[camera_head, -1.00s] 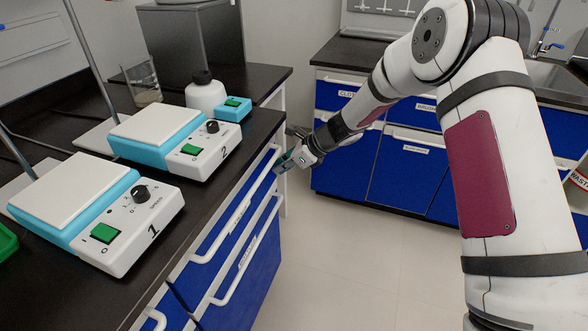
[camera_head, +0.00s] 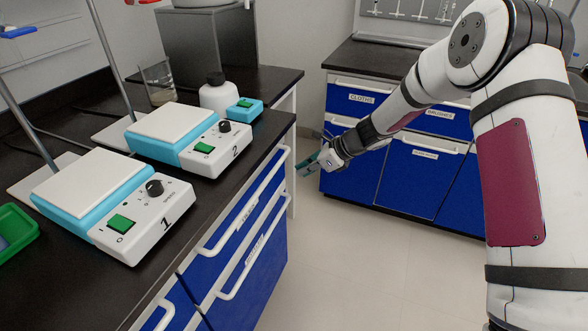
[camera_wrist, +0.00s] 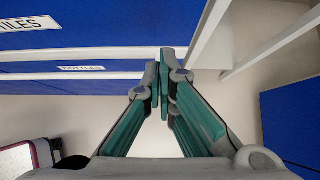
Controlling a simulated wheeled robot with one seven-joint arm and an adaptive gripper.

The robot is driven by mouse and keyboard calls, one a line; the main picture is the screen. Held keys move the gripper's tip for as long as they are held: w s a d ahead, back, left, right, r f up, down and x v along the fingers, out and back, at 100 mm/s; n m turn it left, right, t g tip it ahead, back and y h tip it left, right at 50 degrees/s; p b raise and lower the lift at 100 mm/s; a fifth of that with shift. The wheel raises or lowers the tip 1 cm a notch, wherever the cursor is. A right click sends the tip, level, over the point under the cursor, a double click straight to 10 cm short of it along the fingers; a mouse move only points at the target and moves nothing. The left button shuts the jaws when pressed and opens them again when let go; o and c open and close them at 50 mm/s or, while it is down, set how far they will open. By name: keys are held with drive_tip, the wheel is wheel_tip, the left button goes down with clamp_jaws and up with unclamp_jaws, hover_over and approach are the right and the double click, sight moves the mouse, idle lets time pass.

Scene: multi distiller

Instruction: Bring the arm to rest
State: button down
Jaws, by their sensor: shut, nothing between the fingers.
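My gripper (camera_head: 309,165) is at the end of my arm, which reaches from the right side of the head view toward the middle. It hangs over the floor just right of the left bench's end, apart from the bench and the cabinets. In the wrist view my gripper (camera_wrist: 164,85) has its green-padded fingers together at the tips, with nothing held. Blue drawers labelled as bottles (camera_wrist: 70,40) fill the upper left of the wrist view.
Stirrer 1 (camera_head: 165,215) and stirrer 2 (camera_head: 215,150) stand on the dark bench, with a white bottle (camera_head: 214,94) and a beaker (camera_head: 158,82) behind. Drawer handles (camera_head: 255,260) stick out from the bench front. Blue cabinets (camera_head: 415,170) stand at the back. The floor (camera_head: 350,270) between is clear.

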drive_tip(key=p+v, duration=0.2)
drive_tip(key=v, duration=0.7)
drive_tip(key=s+d+r+n+g+h, duration=0.1)
drive_tip(key=s+d+r+n+h, duration=0.1)
drive_tip(key=s+r+n, duration=0.6)
drive_tip(key=s+d+r+n+g+h, duration=0.1)
drive_tip(key=s+d+r+n, duration=0.25)
drive_tip(key=s+r, duration=0.8)
drive_tip(key=s+d+n+h, duration=0.2)
drive_tip(key=s+d+n, duration=0.15)
drive_tip(key=s, duration=0.55)
drive_tip(key=s+d+n+h, duration=0.2)
drive_tip(key=s+d+n, duration=0.15)
drive_tip(key=s, duration=0.55)
drive_tip(key=s+d+n+h, duration=0.2)
drive_tip(key=s+d+n, duration=0.15)
drive_tip(key=s, duration=0.55)
wheel_tip(320, 180, up, 17)
drive_tip(key=t+p, duration=0.3)
drive_tip(key=p, duration=1.2)
drive_tip(key=shift+r+p, duration=0.2)
drive_tip(key=shift+p, duration=0.2)
drive_tip(key=shift+w, duration=0.1)
